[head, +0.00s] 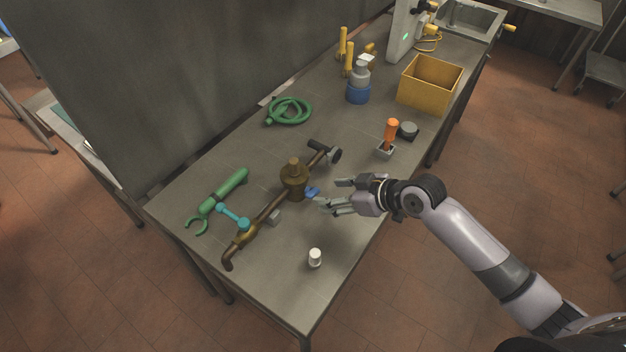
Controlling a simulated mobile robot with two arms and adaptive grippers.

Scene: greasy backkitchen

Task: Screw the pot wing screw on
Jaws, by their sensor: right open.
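A brass pot (294,176) with a small knob on top sits in a bronze pipe (264,214) that runs slantwise over the steel table. A small blue piece (312,192), which looks like the wing screw, is at the pot's lower right side. I cannot tell whether it is touching the pot or lies apart on the table. My right gripper (331,194) reaches in from the right with its fingers open, pointing at the blue piece. Its fingertips are just right of it, and nothing shows between them. My left gripper is not in view.
A teal tool (233,217), a green tube (229,186) and a white cap (315,257) lie near the front. An orange-handled tool (391,131) stands behind my gripper. A yellow bin (430,85), a blue-based bottle (358,85) and a green hose (289,111) are farther back.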

